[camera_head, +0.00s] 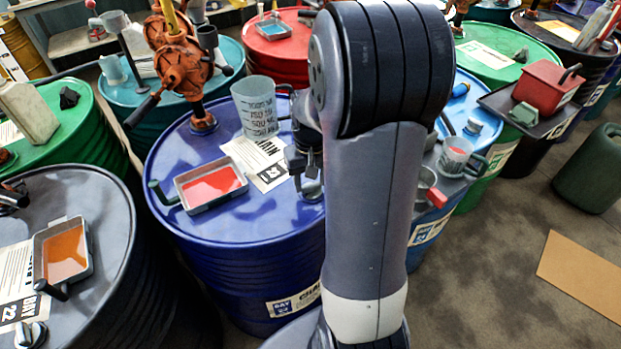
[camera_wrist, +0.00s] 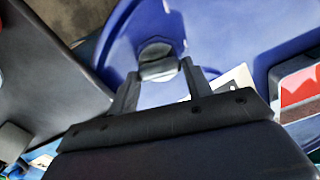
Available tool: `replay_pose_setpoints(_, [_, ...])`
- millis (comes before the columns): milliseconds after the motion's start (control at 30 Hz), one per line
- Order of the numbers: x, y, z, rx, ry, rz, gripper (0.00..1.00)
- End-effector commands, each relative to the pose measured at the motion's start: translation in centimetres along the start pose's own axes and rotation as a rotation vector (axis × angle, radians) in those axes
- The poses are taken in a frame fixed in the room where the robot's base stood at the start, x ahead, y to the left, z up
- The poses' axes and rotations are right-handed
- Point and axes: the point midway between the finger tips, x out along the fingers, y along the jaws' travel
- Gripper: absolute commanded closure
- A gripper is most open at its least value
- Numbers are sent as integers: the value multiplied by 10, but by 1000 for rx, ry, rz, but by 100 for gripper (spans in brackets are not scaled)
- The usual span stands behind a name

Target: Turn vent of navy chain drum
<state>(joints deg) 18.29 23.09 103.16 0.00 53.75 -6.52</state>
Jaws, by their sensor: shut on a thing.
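The navy chain drum (camera_head: 235,270) stands upright in the middle of the head view, with a label reading CHAIN on its side. Its blue top also shows in the wrist view (camera_wrist: 215,35). The vent (camera_wrist: 158,62) is a small grey metal cap near the drum's rim. My gripper (camera_wrist: 160,72) is over it, its two fingers on either side, shut on the cap. In the head view my gripper (camera_head: 308,180) is partly hidden behind my arm, and the vent is hard to make out there.
On the drum top are a tray of red liquid (camera_head: 208,186), a clear measuring jug (camera_head: 255,108), a paper sheet (camera_head: 262,160) and an orange hand pump (camera_head: 180,60). A dark drum (camera_head: 112,240) stands left. Floor at right holds a cardboard sheet (camera_head: 585,275).

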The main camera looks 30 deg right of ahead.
Motion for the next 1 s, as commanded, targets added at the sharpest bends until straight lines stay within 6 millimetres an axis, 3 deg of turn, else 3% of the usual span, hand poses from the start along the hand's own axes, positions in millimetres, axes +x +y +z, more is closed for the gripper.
replay_pose_setpoints(600, [0, 2, 0, 582, 0, 0, 76])
replay_pose_setpoints(1000, [-1, 2, 1, 877, 1, 0, 76])
